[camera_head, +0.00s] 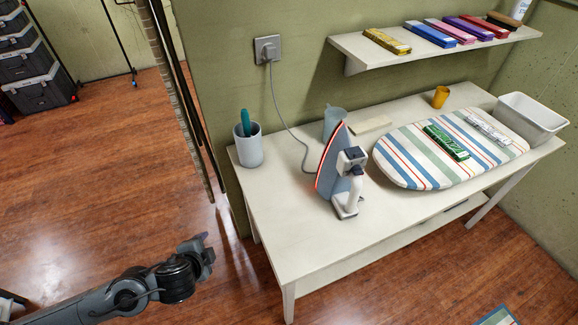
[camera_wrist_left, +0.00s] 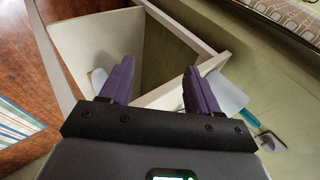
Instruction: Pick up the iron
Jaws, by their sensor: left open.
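The iron (camera_head: 340,172) stands upright on its heel on the white table (camera_head: 290,232), with its pointed tip up. It has a blue-grey soleplate with a red edge and a white and dark handle on the right side. A grey cord runs from near it up to the wall socket. My left gripper (camera_head: 203,250) is left of the table, well apart from the iron. In the left wrist view, its two purple fingers (camera_wrist_left: 158,78) are apart with nothing between them. I cannot clearly make out the iron in that view. My right gripper is not in view.
A cup (camera_head: 248,150) with a teal item stands at the table's left end. A blue-grey cup (camera_head: 333,118) is behind the iron. A striped ironing board (camera_head: 400,165) lies right of it, before a white bin (camera_head: 533,118). A shelf (camera_head: 360,49) with boxes hangs above.

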